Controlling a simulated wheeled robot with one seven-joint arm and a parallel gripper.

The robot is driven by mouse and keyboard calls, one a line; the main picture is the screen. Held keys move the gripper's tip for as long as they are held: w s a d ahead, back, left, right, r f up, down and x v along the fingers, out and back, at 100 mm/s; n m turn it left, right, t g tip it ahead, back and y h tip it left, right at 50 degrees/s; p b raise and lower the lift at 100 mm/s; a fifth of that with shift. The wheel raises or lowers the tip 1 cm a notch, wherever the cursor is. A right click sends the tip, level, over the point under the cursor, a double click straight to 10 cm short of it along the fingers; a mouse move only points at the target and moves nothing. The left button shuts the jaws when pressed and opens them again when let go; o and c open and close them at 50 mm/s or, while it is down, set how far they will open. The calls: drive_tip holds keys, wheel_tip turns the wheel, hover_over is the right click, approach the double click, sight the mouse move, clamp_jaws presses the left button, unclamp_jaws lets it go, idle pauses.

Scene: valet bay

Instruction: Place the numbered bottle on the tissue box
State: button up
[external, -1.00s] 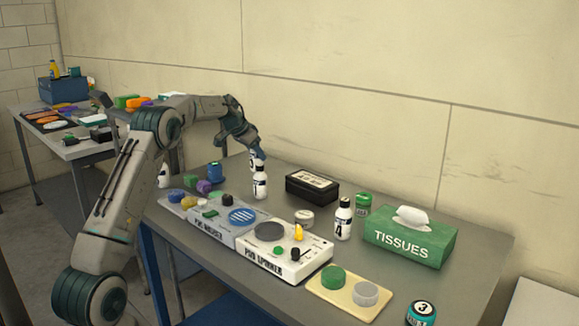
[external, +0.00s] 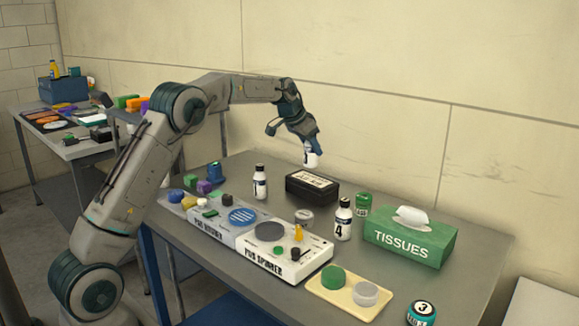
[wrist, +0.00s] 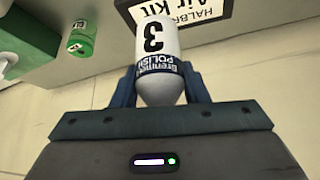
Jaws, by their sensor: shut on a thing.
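My gripper (external: 309,147) is shut on a white bottle (external: 311,159) and holds it in the air above the black box. In the wrist view the held bottle (wrist: 157,50) shows a black number 3 and a dark label band reading "POLISH", between the two blue fingers (wrist: 158,88). The green tissue box (external: 410,243) stands at the right of the table, with a white tissue (external: 411,215) sticking up from its top. Another white bottle (external: 343,220), marked 4, stands left of the tissue box. A further white bottle (external: 260,183) stands farther left; its number is unclear.
A black box (external: 312,187) lies below my gripper, and a green can (external: 362,204) stands behind bottle 4. The pad washer and spinner unit (external: 275,262) fills the front. A yellow tray (external: 341,303) with two pads and a teal number 3 object (external: 421,314) are at front right.

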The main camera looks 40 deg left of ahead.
drive_tip(key=s+d+r+m+p, duration=0.15)
drive_tip(key=s+d, duration=0.35)
drive_tip(key=d, duration=0.7)
drive_tip(key=s+d+r+h+p, duration=0.15)
drive_tip(key=s+d, duration=0.35)
drive_tip(key=d, duration=0.8)
drive_tip(key=s+d+r+m+p, duration=0.1)
drive_tip(key=s+d+r+p, duration=0.25)
drive_tip(key=d, duration=0.85)
drive_tip(key=p, duration=0.3)
hover_over(386, 221)
drive_tip(key=shift+f, duration=6)
drive_tip(key=shift+w+f, duration=0.1)
drive_tip(key=shift+f, duration=0.1)
drive_tip(key=o, duration=1.1)
drive_tip(key=shift+c, duration=0.2)
drive_tip(key=shift+r, duration=0.1)
